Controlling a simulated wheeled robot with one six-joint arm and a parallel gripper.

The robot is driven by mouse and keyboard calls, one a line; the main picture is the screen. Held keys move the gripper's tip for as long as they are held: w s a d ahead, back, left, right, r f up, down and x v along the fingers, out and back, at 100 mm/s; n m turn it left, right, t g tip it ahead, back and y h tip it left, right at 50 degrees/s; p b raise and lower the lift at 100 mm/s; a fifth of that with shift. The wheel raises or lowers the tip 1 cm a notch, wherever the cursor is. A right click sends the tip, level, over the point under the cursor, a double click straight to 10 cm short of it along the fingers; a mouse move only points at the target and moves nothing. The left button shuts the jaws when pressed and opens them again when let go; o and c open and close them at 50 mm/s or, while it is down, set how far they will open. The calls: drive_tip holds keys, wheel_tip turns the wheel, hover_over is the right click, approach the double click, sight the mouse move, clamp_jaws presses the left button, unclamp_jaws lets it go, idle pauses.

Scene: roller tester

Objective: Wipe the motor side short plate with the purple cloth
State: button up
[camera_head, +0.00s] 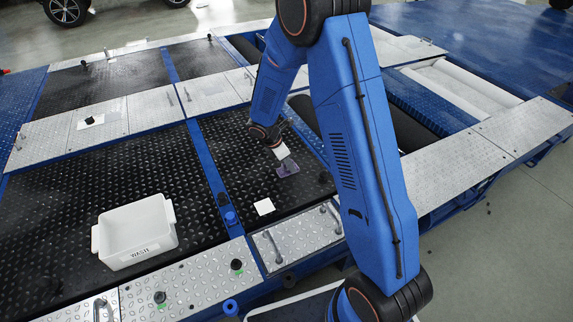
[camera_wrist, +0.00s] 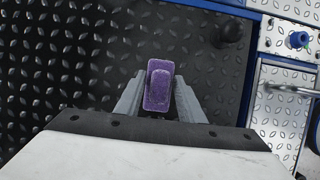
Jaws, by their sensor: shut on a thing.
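My gripper (camera_head: 285,161) is shut on the purple cloth (camera_head: 288,169), low over a short black tread plate (camera_head: 235,150). In the wrist view the purple cloth (camera_wrist: 159,86) sits between the two grey fingers of my gripper (camera_wrist: 160,95), like a thick block with a raised middle. The black plate (camera_wrist: 90,60) lies beneath it. I cannot tell whether the cloth touches the plate. No label in view marks which plate is the motor side short plate.
A white bin marked WASH (camera_head: 135,232) stands on the long black plate to the left. A white square (camera_head: 264,207) lies on the short plate. Blue knobs (camera_head: 231,217) and silver plates with handles (camera_head: 300,236) lie in front. Rollers (camera_head: 455,95) are at right.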

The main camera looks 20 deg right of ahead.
sight(282, 168)
drive_tip(key=shift+s+a+f, duration=0.1)
drive_tip(key=shift+a+f, duration=0.05)
drive_tip(key=shift+a, duration=0.6)
drive_tip(key=shift+a, duration=0.1)
drive_tip(key=shift+s+a, duration=0.1)
drive_tip(key=shift+a, duration=0.6)
drive_tip(key=shift+w+d, duration=0.2)
drive_tip(key=shift+d, duration=1.4)
drive_tip(key=shift+s+a, duration=0.1)
drive_tip(key=shift+a, duration=0.7)
drive_tip(key=shift+s+a, duration=0.15)
drive_tip(key=shift+a, duration=0.65)
drive_tip(key=shift+r, duration=3)
